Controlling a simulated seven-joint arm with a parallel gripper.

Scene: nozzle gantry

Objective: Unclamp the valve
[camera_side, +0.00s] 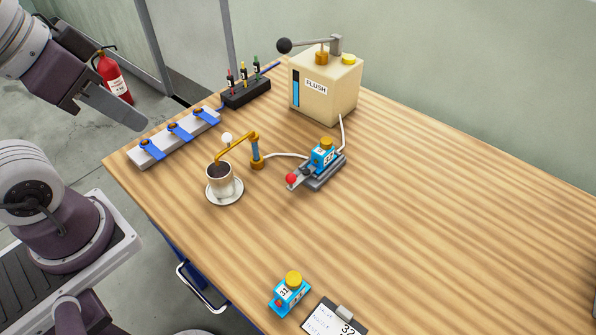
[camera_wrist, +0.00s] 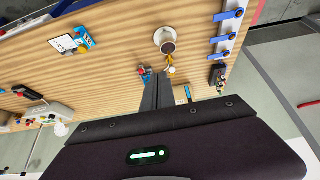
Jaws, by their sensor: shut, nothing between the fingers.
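A small blue valve (camera_side: 323,156) with a yellow knob sits in a grey clamp base (camera_side: 324,181) near the middle of the table. The clamp's lever ends in a red ball (camera_side: 291,180) and lies low toward the cup. A white hose and a tube run to the valve. In the wrist view the clamped valve (camera_wrist: 146,71) is small and partly hidden by my fingers. My gripper (camera_side: 138,123) is shut and empty, high at the left, well apart from the clamp. Its fingers also show in the wrist view (camera_wrist: 158,76).
A cup (camera_side: 222,180) on a saucer stands below a brass spout (camera_side: 256,150). A FLUSH box (camera_side: 326,88) with a lever stands behind. A blue-handled strip (camera_side: 175,138) and black rack (camera_side: 246,94) line the left. A loose valve (camera_side: 289,294) and clipboard (camera_side: 333,319) lie in front. The right is clear.

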